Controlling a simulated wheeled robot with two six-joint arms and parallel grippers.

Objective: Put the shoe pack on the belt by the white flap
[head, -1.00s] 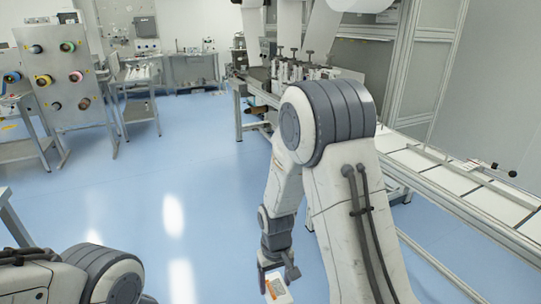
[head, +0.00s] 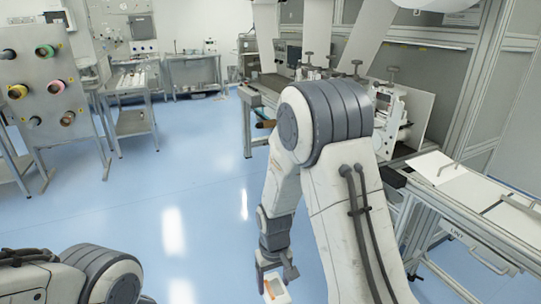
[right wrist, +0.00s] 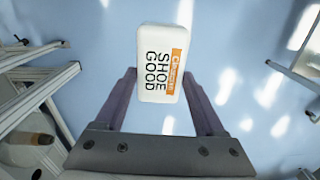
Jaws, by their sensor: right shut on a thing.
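The shoe pack (head: 276,287) is a small white pack with an orange patch, low in the head view. In the right wrist view the pack (right wrist: 155,45) shows black "SHOE GOOD" lettering and an orange label. My right gripper (right wrist: 162,75) is shut on it, one finger on each side, and holds it over the blue floor. In the head view the right gripper (head: 277,273) hangs low, left of the machine line. White panels (head: 468,187) lie on the line at the right; I cannot tell which is the flap. My left gripper is out of view.
A metal frame with rails (head: 478,232) stands close on the right. The converter (head: 395,115) with rollers and white web is ahead. A spool rack (head: 48,95) and benches (head: 135,100) stand at the left and back. The blue floor (head: 150,200) between is clear.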

